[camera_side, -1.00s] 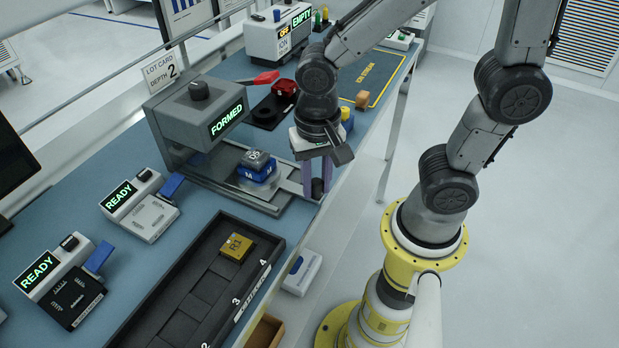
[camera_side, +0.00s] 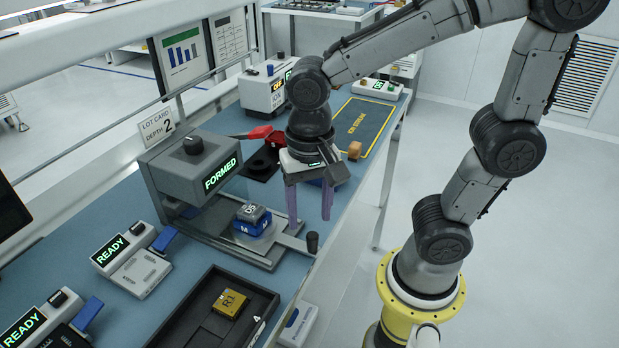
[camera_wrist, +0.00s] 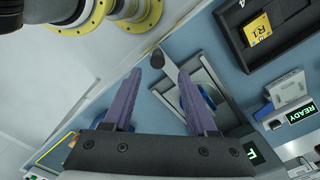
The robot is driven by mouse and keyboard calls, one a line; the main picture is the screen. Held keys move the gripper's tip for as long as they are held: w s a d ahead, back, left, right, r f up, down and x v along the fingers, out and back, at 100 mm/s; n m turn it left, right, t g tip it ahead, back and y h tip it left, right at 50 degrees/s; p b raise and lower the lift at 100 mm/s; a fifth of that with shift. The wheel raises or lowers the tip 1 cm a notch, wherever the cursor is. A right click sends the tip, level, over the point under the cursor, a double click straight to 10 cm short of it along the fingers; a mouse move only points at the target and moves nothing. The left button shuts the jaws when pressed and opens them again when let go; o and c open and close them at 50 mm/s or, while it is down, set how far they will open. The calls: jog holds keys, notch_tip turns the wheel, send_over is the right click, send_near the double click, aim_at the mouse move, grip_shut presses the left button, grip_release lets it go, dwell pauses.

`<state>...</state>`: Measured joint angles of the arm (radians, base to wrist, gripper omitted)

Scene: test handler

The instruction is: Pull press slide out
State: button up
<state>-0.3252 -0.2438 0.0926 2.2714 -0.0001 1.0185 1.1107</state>
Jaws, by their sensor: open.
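The press (camera_side: 190,178) is a grey machine whose screen reads FORMED. Its metal slide (camera_side: 278,250) reaches out toward the bench edge, with a dark upright knob (camera_side: 312,242) at its outer end. A blue block with a grey block on top (camera_side: 252,218) sits on the slide, in front of the press head. My gripper (camera_side: 309,218) is open and empty, its purple fingers pointing down above the knob end. In the wrist view the knob (camera_wrist: 154,58) shows just beyond the gap between the fingertips (camera_wrist: 159,76), and the slide (camera_wrist: 205,88) lies partly behind a finger.
A black tray (camera_side: 262,300) holding a yellow R1 block (camera_side: 230,303) lies in front of the press. A READY unit (camera_side: 132,262) stands at left. A red-handled black fixture (camera_side: 262,160) and a yellow-outlined mat (camera_side: 358,125) lie behind.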

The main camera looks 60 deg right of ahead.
notch_tip(320, 180, up, 8)
jog(key=shift+f, duration=0.1)
dwell(0.4)
jog(key=s+d+f+n+t, duration=0.2)
jog(key=s+d+n+t, duration=0.2)
jog(key=d+n, duration=0.3)
jog(key=shift+s+f+n+t, duration=0.25)
jog(key=shift+n+t, duration=0.55)
jog(key=shift+n, duration=0.2)
